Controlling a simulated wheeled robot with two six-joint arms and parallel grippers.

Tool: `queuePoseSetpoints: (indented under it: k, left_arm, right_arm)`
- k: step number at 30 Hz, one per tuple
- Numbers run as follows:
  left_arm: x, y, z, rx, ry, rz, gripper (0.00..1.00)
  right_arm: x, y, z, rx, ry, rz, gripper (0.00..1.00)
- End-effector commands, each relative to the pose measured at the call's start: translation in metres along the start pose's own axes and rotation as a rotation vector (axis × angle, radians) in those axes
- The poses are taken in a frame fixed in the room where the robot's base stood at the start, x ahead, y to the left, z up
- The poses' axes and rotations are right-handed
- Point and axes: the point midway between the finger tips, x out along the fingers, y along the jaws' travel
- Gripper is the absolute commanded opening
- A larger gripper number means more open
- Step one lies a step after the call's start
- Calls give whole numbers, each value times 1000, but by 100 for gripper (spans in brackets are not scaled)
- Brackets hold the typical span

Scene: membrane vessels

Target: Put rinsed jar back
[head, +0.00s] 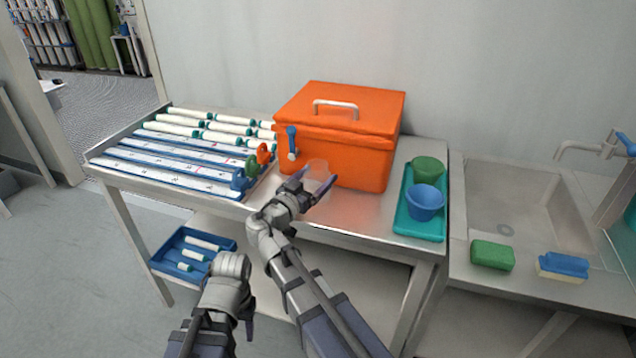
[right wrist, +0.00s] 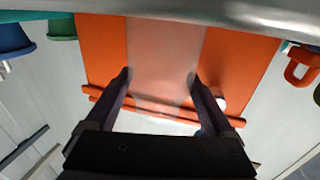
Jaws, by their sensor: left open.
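A clear, see-through jar (head: 319,168) stands upright in front of the orange box (head: 350,125), just off the front of its body. My right gripper (head: 318,186) has its two fingers on either side of the jar and is shut on it. In the right wrist view the jar (right wrist: 165,55) shows as a pale band between the fingers (right wrist: 160,80), with the orange box behind. The jar's base is hidden, so I cannot tell whether it touches the table. My left gripper (head: 247,322) is low in front of the table, mostly hidden by its own wrist, open and empty.
The orange box's lid is closed, with a white handle. A rack of white membrane tubes (head: 190,155) is left. A teal tray (head: 419,232) with a green cup (head: 429,168) and blue cup (head: 425,203) is right, beside the sink (head: 520,205). A blue bin (head: 192,254) sits below.

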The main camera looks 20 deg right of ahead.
Motion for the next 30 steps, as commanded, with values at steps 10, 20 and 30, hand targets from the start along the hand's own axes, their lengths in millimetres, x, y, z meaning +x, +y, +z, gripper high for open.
queuePoseSetpoints:
  k: [10, 20, 30]
  left_arm:
    - [0, 0, 0, 0, 0, 0, 50]
    - [-2, 0, 0, 0, 0, 0, 50]
    - [-33, -3, 2, 0, 0, 0, 50]
  right_arm:
    - [0, 0, 0, 0, 0, 0, 34]
    - [0, 0, -2, 0, 0, 0, 23]
    - [0, 0, -33, 0, 0, 0, 23]
